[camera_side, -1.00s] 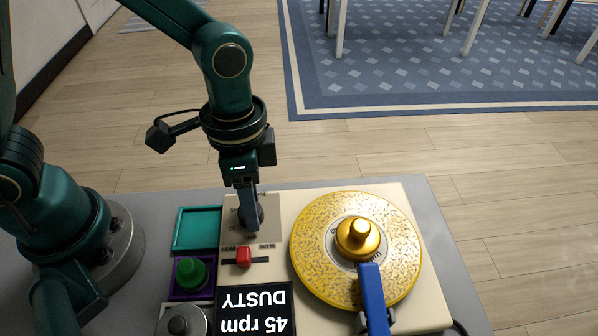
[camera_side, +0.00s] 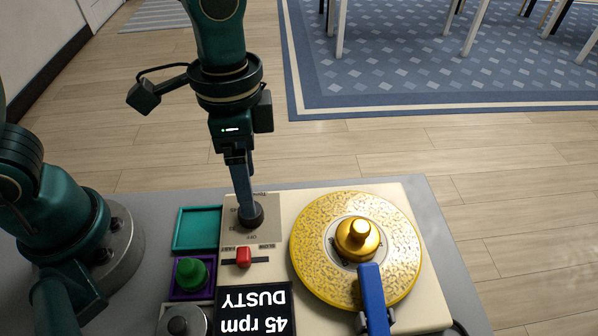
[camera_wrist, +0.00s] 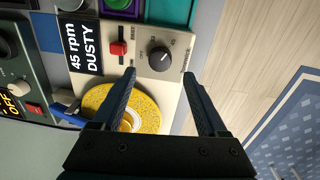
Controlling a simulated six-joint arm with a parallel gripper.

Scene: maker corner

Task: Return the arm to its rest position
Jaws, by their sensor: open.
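My gripper (camera_side: 244,210) hangs over the back of a cream turntable unit (camera_side: 300,194), near its black rotary knob (camera_side: 251,215). In the wrist view my gripper (camera_wrist: 160,76) is open, its two fingers apart with nothing between them. The knob (camera_wrist: 160,58) shows beyond the fingertips there, apart from them. In the side view the fingers overlap the knob in the picture and partly hide it.
A yellow speckled platter (camera_side: 312,262) with a gold centre piece (camera_side: 357,238) and a blue arm (camera_side: 374,300) lies to the right. A red slider (camera_side: 243,257), green button (camera_side: 191,273), teal tray (camera_side: 196,210) and display reading "45 rpm DUSTY" (camera_side: 254,308) are close by. Open floor lies behind.

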